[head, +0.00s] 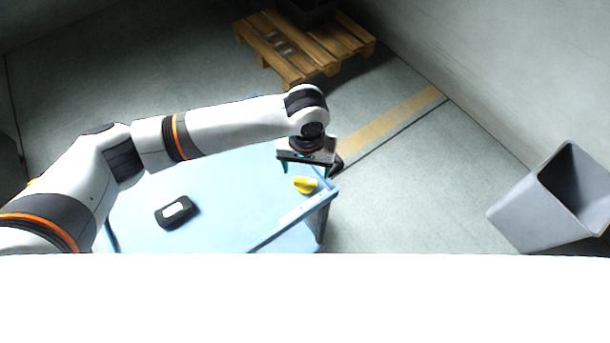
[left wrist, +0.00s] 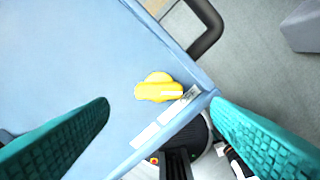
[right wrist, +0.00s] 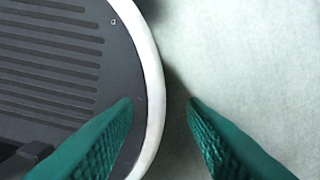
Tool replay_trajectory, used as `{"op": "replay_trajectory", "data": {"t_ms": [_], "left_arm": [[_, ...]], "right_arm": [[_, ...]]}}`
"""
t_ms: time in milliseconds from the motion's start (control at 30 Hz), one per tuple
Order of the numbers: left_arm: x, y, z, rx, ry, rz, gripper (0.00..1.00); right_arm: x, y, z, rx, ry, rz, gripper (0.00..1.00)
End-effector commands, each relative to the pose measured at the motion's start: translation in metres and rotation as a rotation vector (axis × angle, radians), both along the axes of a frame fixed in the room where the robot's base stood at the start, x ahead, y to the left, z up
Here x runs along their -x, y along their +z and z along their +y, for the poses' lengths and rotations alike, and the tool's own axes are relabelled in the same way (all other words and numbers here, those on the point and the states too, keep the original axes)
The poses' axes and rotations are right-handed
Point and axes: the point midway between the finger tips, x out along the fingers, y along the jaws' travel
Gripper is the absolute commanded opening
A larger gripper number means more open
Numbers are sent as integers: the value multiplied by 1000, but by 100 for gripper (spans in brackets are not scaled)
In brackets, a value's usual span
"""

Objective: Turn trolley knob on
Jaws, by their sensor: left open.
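The yellow knob (head: 305,185) sits on the light blue top of the trolley (head: 235,185), close to its right edge. My left gripper (head: 309,170) is open over that edge, just behind the knob in the head view. In the left wrist view the knob (left wrist: 158,88) lies between the two spread teal fingers, slightly ahead of the tips. The fingers do not appear to touch it. My right gripper (right wrist: 160,100) shows only in the right wrist view, with its fingers apart and nothing between them.
A black device with a pale screen (head: 177,211) lies on the trolley top. A dark trolley handle (left wrist: 207,30) stands beyond the knob's edge. A grey bin (head: 530,210) stands at right, a wooden pallet (head: 290,62) at the back. Floor between is clear.

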Motion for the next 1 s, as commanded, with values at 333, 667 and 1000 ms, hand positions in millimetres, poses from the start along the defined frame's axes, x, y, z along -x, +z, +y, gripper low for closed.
{"op": "replay_trajectory", "data": {"t_ms": [333,667,1000], "left_arm": [[0,-53,0,0,0,1,73],[0,-59,0,1,-1,0,73],[0,-59,0,1,0,0,28]], "right_arm": [[-9,-4,-1,1,-1,-13,38],[-11,-4,8,-10,-5,-15,38],[-11,-4,9,-11,-5,-16,38]]}}
